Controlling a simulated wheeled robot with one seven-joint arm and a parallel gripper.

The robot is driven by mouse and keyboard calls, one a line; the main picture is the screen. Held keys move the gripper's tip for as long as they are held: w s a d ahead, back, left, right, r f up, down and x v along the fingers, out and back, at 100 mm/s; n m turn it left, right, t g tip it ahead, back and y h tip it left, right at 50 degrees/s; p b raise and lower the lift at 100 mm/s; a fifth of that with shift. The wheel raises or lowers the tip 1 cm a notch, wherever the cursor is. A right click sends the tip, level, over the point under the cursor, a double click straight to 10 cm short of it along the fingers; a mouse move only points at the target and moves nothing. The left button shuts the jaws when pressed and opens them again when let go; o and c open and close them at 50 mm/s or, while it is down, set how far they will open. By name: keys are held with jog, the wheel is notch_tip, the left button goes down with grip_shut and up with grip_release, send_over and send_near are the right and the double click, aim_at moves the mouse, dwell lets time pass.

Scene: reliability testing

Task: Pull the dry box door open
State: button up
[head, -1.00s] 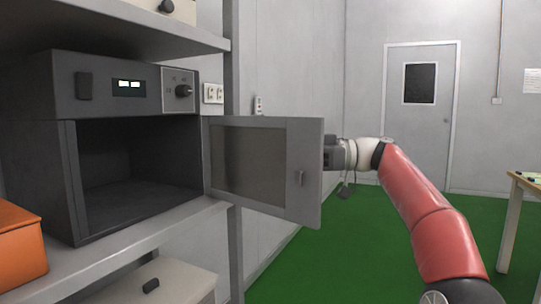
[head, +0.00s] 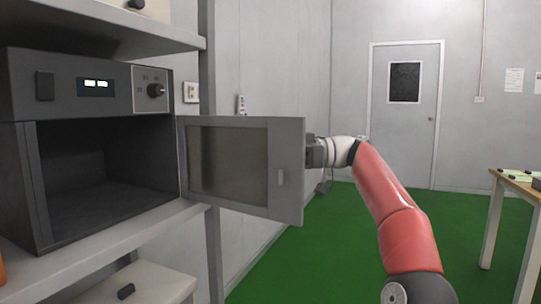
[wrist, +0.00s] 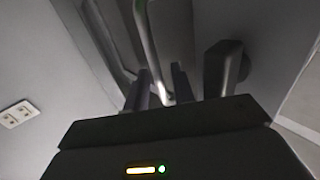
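The dry box (head: 88,112) is a dark cabinet on a shelf at the left, with a lit display and a knob. Its front is open and the inside looks empty. The grey door (head: 293,150), with a dark window, stands swung wide out to the right of the box. A small latch piece (head: 281,190) shows on its facing side. My gripper (head: 312,152) is at the door's free edge, partly hidden behind it.
The shelf (head: 110,245) runs under the box, with a pale case (head: 150,283) below it. A grey post (head: 207,150) stands beside the box. Green floor (head: 330,250) is open past the door. A wooden table (head: 520,182) stands at the right.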

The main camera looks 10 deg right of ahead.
jog(key=shift+d, duration=0.1)
jog(key=d+p, duration=0.1)
jog(key=d, duration=0.6)
jog(key=shift+w+d+p, duration=0.25)
jog(key=shift+d+p, duration=0.05)
jog(key=shift+p, duration=0.1)
jog(key=shift+d, duration=0.1)
